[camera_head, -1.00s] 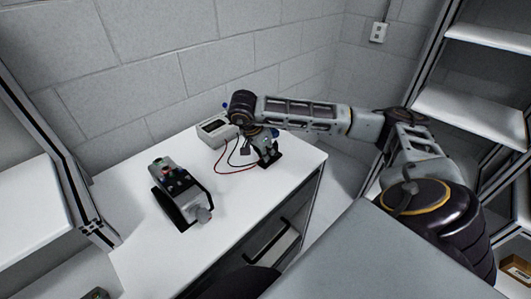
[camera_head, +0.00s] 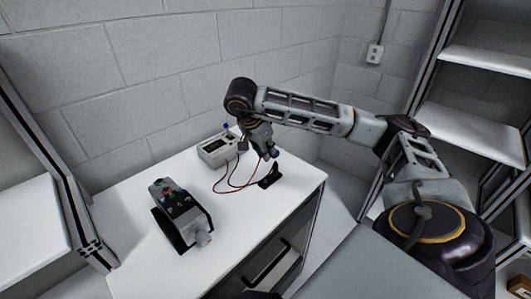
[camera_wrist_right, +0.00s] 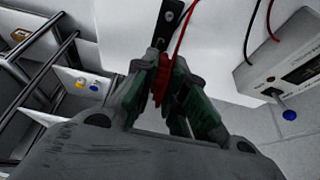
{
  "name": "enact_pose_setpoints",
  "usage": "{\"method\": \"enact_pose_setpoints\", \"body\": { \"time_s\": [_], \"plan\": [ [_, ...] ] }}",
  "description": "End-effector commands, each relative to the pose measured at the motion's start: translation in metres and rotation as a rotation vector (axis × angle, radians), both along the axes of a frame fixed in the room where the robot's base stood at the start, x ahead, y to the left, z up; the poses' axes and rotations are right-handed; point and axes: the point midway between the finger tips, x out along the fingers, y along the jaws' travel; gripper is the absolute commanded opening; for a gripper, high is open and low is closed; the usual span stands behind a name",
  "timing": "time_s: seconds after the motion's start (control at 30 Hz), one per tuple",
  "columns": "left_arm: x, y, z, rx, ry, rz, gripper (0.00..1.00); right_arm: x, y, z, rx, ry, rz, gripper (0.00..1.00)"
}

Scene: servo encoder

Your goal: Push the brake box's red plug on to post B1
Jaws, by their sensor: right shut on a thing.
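My right gripper (camera_head: 272,153) is shut on the red plug, above and just behind a black holder (camera_head: 271,176). In the right wrist view the red plug (camera_wrist_right: 159,82) shows between the green finger pads of the gripper (camera_wrist_right: 160,66), with its red lead running up. The brake box (camera_head: 218,149), pale with a dark display, stands at the back of the table; red and black leads run from it. The grey and black servo unit (camera_head: 183,214) stands at the left with small posts on top. Post B1 cannot be told apart. My left gripper is not in view.
The white table (camera_head: 240,215) is clear between the servo unit and the holder. The leads lie in loops in front of the brake box. A block wall (camera_head: 120,110) stands behind. Shelves (camera_head: 480,130) stand at the right.

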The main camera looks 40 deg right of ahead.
Motion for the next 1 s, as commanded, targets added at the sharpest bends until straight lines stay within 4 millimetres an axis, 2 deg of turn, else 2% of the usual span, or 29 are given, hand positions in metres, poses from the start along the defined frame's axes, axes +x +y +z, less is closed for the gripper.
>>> {"method": "enact_pose_setpoints", "body": {
  "time_s": [0.5,0.77,1.0],
  "plan": [
    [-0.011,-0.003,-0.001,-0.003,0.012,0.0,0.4,0.0,0.0,0.0,0.0,0.001,0.0,0.0],
    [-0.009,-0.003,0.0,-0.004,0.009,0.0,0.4,0.001,0.0,0.004,0.0,0.0,0.0,0.0],
    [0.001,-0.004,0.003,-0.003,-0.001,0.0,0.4,0.005,0.001,0.015,-0.001,-0.002,0.003,0.0]
  ]
}}
